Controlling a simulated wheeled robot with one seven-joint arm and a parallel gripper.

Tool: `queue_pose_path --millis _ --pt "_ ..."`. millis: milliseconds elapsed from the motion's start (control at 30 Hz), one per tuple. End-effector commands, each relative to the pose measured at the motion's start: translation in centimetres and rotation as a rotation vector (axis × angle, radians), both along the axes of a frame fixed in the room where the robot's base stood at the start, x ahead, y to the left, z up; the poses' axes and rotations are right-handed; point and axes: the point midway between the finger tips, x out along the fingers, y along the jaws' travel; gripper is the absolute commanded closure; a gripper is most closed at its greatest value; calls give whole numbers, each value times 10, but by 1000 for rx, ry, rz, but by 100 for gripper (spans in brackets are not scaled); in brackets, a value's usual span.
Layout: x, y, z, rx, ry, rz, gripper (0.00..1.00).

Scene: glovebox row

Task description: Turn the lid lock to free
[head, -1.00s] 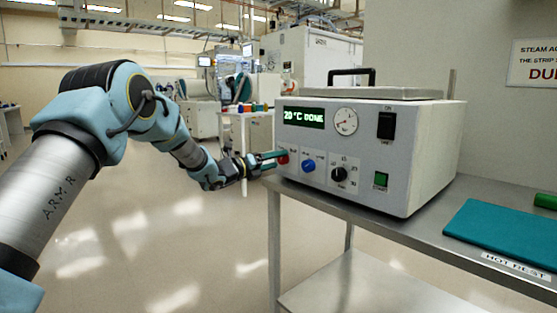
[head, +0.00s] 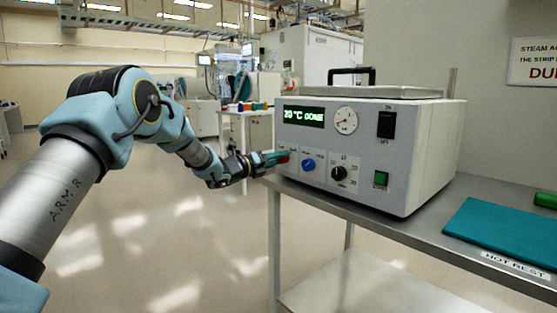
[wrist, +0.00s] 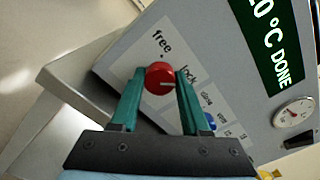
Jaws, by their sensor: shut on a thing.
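The lid lock is a red round knob on the front panel of a white steam device (head: 430,150). In the wrist view the red knob (wrist: 158,72) sits between the two green fingers of my gripper (wrist: 160,78), which is shut on it. The printed words "free" (wrist: 162,42) and "lock" (wrist: 187,74) stand beside it. A pale line shows on the knob's face, toward the right finger; its exact setting is hard to tell. In the head view my gripper (head: 277,157) reaches the panel's left end and mostly covers the knob. The lid (head: 365,93) lies flat on top, with a black handle.
A blue knob (head: 308,165) and a black dial (head: 339,173) are right of the lock. The display (head: 304,117) reads 20 °C DONE; the gauge (head: 345,120) is beside it. A teal mat (head: 505,235) lies on the bench at right. Floor at left is clear.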

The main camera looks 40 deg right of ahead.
Motion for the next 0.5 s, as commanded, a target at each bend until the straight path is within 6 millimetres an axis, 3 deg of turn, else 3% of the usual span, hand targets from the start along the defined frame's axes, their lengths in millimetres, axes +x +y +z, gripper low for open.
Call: queue_pose_path --millis 133,500 --pt "0 0 0 1 0 1 100" --pt "1 0 -1 2 28 1 100"
